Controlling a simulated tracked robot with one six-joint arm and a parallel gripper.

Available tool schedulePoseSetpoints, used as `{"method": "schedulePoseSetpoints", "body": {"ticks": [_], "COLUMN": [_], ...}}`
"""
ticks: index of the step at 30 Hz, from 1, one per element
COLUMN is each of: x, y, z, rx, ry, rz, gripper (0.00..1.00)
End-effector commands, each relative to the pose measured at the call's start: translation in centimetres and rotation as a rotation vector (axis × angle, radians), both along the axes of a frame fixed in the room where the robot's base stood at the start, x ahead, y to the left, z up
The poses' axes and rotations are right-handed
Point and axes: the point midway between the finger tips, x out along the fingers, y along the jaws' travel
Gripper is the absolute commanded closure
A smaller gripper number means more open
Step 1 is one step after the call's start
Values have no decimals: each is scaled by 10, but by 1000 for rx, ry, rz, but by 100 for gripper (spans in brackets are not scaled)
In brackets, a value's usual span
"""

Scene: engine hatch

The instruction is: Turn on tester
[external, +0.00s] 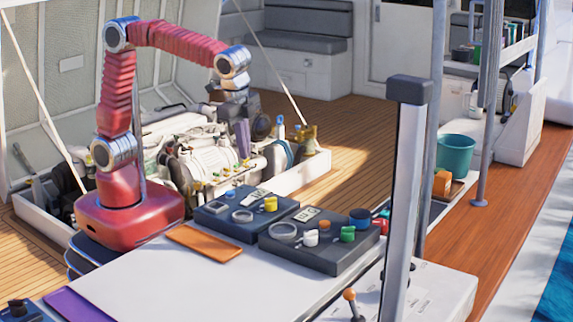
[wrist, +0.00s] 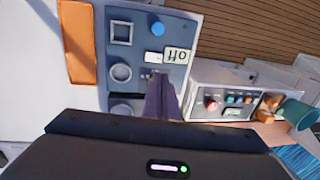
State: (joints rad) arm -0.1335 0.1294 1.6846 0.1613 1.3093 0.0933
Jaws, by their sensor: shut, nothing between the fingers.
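Two dark blue-grey panel boxes, a left one (external: 214,222) and a right one (external: 318,262), sit on the white table with gauges, knobs and small labels. I cannot tell from the external view which is the tester. In the wrist view a blue-grey panel (wrist: 143,42) shows a round gauge (wrist: 121,72), a blue knob (wrist: 157,28) and a white label (wrist: 178,55) reading "off" upside down. My gripper (external: 244,152) is shut and empty, pointing down behind the left box. Its purple fingers (wrist: 157,82) hide part of the panel in the wrist view.
An orange tray (external: 205,242) lies in front of the left box, also in the wrist view (wrist: 78,40). Engine parts (external: 205,150) crowd the hatch behind the boxes. A grey post (external: 403,180) rises right of the boxes. A teal bucket (external: 455,155) stands farther right.

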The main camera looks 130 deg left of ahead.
Motion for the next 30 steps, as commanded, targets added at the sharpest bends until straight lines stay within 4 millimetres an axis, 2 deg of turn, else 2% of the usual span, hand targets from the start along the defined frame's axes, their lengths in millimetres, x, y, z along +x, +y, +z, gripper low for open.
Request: {"method": "schedulePoseSetpoints", "body": {"ticks": [21,25,30], "x": [-1,-1,0], "y": [17,19,20], "z": [-104,-120,-129], "rx": [0,-1,0], "ry": [3,3,0], "rz": [1,0,0], "gripper": [100,100,100]}}
